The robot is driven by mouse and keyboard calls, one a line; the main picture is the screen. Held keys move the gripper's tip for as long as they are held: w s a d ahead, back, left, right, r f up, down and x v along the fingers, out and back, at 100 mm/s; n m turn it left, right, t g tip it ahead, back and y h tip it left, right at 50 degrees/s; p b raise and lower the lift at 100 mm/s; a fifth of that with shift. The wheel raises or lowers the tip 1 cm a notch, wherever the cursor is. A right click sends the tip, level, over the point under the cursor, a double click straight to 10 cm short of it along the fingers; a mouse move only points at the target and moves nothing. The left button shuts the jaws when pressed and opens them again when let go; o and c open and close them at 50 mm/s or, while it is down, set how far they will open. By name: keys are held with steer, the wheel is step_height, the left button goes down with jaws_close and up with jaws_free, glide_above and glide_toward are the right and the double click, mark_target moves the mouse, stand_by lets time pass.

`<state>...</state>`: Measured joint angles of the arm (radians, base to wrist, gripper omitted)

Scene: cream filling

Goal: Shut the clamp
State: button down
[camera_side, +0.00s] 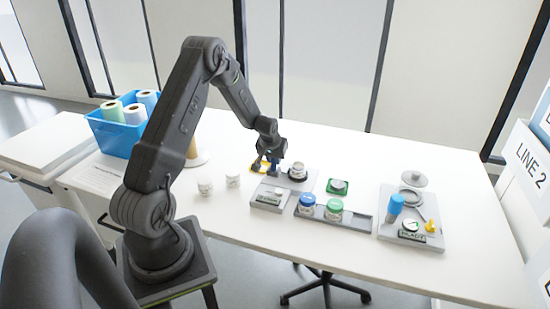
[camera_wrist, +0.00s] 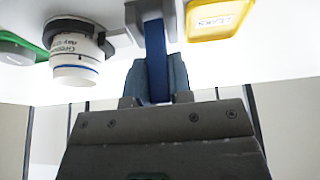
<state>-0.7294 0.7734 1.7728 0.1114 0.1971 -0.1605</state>
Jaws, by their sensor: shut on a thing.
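The clamp shows as a blue lever (camera_wrist: 156,62) on a grey bracket (camera_wrist: 138,14) in the wrist view. My gripper (camera_wrist: 157,85) is shut on the blue lever, with one finger on each side of it. In the side view my gripper (camera_side: 270,160) is low over the table at the back of a grey fixture (camera_side: 268,198), and hides most of the clamp. A white jar (camera_wrist: 75,60) with a printed label sits in a dark holder beside the clamp; the jar also shows in the side view (camera_side: 298,170). I cannot tell how far the clamp is closed.
A yellow tray (camera_wrist: 215,20) lies close beside the clamp. A grey rack (camera_side: 355,219) holds blue-lidded and green-lidded jars. A scale station (camera_side: 428,240) stands right. Two white jars (camera_side: 205,187) and a blue bin (camera_side: 112,138) are left.

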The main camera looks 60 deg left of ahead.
steer(key=c, duration=1)
jaws_free()
steer(key=v, duration=1.3)
steer(key=shift+s+d+r, duration=0.15)
steer(key=shift+r, duration=0.2)
